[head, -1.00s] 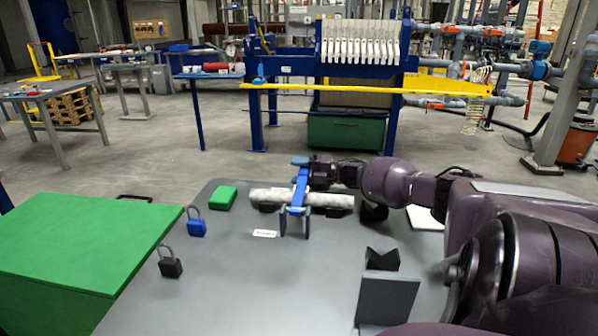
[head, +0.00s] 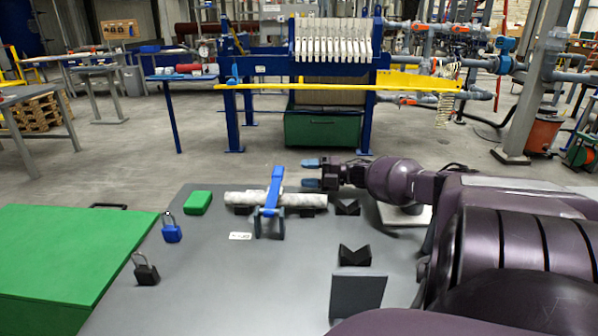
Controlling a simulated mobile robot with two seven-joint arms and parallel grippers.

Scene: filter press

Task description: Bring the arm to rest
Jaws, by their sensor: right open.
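My right gripper (head: 311,173) is open and empty, its two blue-tipped fingers pointing left above the far edge of the grey table (head: 215,285). A blue tool (head: 270,193) with grey disc-like feet stands beside the pale roll (head: 310,199), its upper part reaching up in front of the roll. The gripper is to the right of the tool's top, with a gap between them. The roll lies on black supports. My left gripper is not in view.
On the table are a green block (head: 198,202), a blue padlock (head: 172,230), a black padlock (head: 146,270), a white label (head: 240,236), black V-blocks (head: 354,256) and a grey upright plate (head: 357,292). A green box (head: 60,255) stands left. The filter press (head: 335,45) is beyond open floor.

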